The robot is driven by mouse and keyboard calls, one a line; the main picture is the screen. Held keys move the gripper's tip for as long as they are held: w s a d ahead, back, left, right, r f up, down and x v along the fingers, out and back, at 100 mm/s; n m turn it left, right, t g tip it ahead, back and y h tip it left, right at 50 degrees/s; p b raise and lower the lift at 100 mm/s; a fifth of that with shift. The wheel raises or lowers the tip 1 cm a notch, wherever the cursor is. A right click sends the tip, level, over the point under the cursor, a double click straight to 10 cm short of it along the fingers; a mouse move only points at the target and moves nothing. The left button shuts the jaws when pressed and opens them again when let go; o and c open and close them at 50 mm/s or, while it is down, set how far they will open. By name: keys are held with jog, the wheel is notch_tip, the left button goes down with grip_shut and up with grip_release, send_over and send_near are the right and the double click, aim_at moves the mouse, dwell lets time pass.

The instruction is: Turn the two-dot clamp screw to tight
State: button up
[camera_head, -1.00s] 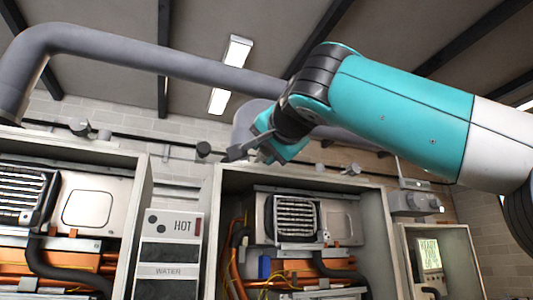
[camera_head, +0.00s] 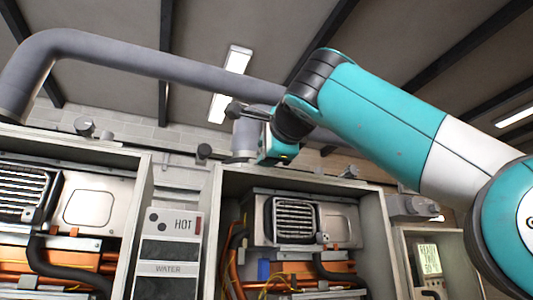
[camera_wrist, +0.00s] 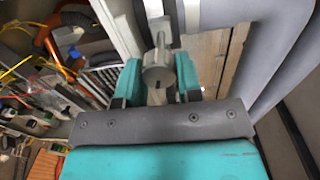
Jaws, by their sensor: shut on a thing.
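In the wrist view a grey clamp screw (camera_wrist: 158,74) with a round, slotted head and a thin shank sits between the teal fingers of my gripper (camera_wrist: 159,84). The gripper is shut on its head. The shank runs away from me towards a pale metal band. In the head view my gripper (camera_head: 278,151) is above the middle heater cabinet, in front of the grey pipe's lower end. The screw is hidden there behind the gripper and wrist. I cannot make out dot marks or a tight mark on the screw.
The large grey pipe (camera_head: 150,55) runs along the wall under the ceiling. Open heater cabinets stand below, the middle one (camera_head: 216,230) under my gripper. A HOT/WATER panel (camera_head: 168,236) stands between two cabinets. Dark knobs (camera_head: 203,150) line the wall above the cabinets.

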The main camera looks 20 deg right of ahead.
jog(key=shift+m, duration=0.5)
jog(key=o, duration=0.9)
jog(key=shift+d, duration=0.1)
jog(key=shift+o, duration=0.2)
jog(key=shift+s, duration=0.1)
